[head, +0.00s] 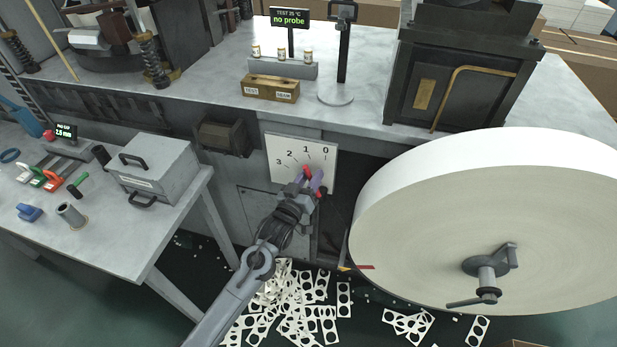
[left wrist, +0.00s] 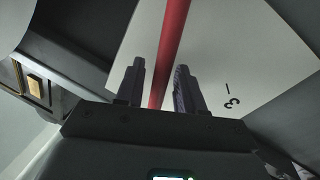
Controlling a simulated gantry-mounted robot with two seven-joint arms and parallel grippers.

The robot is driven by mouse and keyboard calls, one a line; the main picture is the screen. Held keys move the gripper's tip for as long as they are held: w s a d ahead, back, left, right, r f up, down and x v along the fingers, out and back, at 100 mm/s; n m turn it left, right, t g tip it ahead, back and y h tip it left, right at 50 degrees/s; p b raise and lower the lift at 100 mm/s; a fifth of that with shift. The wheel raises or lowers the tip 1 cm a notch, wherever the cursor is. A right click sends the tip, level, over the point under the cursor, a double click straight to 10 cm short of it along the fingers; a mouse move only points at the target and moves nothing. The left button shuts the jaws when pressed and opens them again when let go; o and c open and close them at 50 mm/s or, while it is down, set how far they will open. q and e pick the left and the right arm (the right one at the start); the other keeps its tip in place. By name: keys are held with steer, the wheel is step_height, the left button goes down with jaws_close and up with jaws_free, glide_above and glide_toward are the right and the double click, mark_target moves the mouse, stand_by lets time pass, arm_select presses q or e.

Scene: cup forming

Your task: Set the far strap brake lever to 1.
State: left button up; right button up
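The brake lever (head: 306,171) is red and stands in front of a white scale plate (head: 285,141) marked 3, 2, 1, 0 from left to right. Its visible end lies just below the 1; the gripper hides its lower part, so its exact setting is unclear. My left gripper (head: 314,181) is at the lever, over the plate's lower right. In the left wrist view the red lever (left wrist: 172,45) runs between the two parted fingers (left wrist: 160,88), with a gap on each side. The plate's 3 also shows there. My right gripper is not in view.
A large white paper roll (head: 430,230) stands close to the right of the plate. A side table (head: 110,225) with a grey box (head: 155,168) stands at left. Punched paper scraps (head: 300,305) lie on the floor below. A display (head: 291,17) reads "no probe".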

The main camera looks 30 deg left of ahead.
arm_select(q)
steer(key=s+p, duration=0.3)
steer(key=s, duration=0.7)
steer(key=shift+s+f+p, duration=0.3)
steer(key=shift+s+f, duration=0.05)
steer(key=shift+s, duration=0.05)
